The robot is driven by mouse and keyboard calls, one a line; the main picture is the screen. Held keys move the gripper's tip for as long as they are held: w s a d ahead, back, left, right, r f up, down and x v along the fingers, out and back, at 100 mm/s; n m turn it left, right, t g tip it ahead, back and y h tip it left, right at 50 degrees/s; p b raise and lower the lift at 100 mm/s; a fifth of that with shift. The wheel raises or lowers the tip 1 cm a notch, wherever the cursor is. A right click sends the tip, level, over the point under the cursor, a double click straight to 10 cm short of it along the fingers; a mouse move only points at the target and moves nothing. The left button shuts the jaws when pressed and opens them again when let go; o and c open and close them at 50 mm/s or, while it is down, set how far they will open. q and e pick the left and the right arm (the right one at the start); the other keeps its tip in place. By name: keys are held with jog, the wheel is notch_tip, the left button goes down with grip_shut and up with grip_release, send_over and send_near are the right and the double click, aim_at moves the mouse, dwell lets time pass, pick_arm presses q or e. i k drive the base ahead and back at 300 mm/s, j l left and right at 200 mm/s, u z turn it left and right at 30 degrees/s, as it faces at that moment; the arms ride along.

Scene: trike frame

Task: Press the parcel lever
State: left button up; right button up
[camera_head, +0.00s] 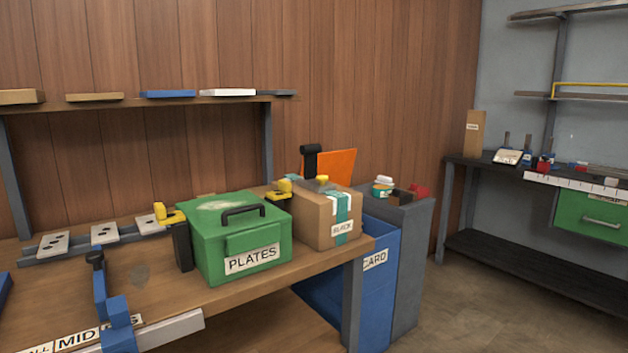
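A cardboard parcel (326,217) with teal and white tape and a label stands at the right end of the wooden workbench. Behind it, a black upright handle (311,157) rises beside an orange panel (335,167); the parcel hides its base. No label tells which is the parcel lever. Neither of my grippers is in view.
A green PLATES box (240,240) stands left of the parcel, with yellow-and-black clamp-like pieces (170,214) beside it. Blue (375,285) and grey (412,265) bins stand right of the bench. A dark side bench (455,160) is at the far right. Floor between is clear.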

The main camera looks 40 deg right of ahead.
aim_at(309, 151)
jog(key=i+l, duration=0.15)
jog(key=l, duration=0.25)
jog(key=i+l, duration=0.15)
jog(key=l, duration=0.25)
jog(key=i+l, duration=0.1)
jog(key=l, duration=0.3)
jog(key=i+l, duration=0.15)
jog(key=l, duration=0.2)
jog(key=i+l, duration=0.15)
jog(key=l, duration=0.25)
jog(key=i+l, duration=0.15)
jog(key=l, duration=0.25)
jog(key=i+l, duration=0.1)
jog(key=l, duration=0.3)
